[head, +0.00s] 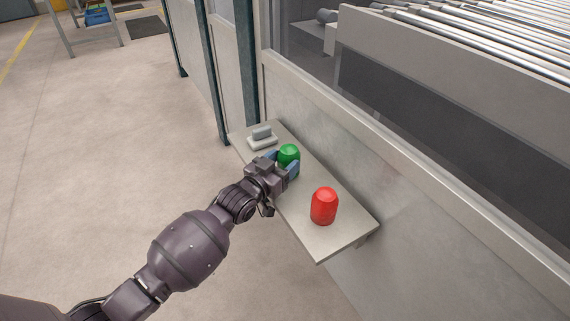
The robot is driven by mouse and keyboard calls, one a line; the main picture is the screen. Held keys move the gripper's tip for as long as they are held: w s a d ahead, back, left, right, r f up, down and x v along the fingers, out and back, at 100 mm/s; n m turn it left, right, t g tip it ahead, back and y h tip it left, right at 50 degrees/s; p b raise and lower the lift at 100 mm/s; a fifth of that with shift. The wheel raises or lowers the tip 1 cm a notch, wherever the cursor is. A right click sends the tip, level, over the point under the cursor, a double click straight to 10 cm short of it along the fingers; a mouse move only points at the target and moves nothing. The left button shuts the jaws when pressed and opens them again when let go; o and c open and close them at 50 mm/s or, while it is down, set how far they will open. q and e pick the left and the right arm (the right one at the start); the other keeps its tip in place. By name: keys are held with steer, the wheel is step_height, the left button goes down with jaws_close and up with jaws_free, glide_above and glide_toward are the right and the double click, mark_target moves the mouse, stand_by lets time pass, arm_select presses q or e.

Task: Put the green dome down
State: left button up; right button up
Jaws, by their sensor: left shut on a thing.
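The green dome (289,154) is at the middle of a narrow grey shelf (334,239) on the machine's side. My left gripper (285,164) is shut on the green dome, with its blue fingers on either side of it. The dome looks upright. The gripper hides its lower part, so I cannot tell whether it touches the shelf. My right gripper is not in view.
A red dome (324,206) stands on the shelf nearer to me. A grey block on a pale base (262,138) sits at the shelf's far end. The machine panel (330,130) rises along the shelf's right side. Open floor (100,150) lies left.

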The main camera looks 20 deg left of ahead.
arm_select(q)
steer(key=shift+w+d+f, duration=0.1)
steer(key=shift+w+f, duration=0.25)
steer(key=shift+f, duration=0.05)
steer(key=shift+s+f+b, duration=0.1)
steer(key=shift+b, duration=0.25)
steer(key=shift+r, duration=0.2)
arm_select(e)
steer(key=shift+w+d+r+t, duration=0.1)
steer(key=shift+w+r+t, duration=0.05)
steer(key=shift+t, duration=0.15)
arm_select(q)
steer(key=shift+f, duration=0.1)
steer(key=o, duration=0.9)
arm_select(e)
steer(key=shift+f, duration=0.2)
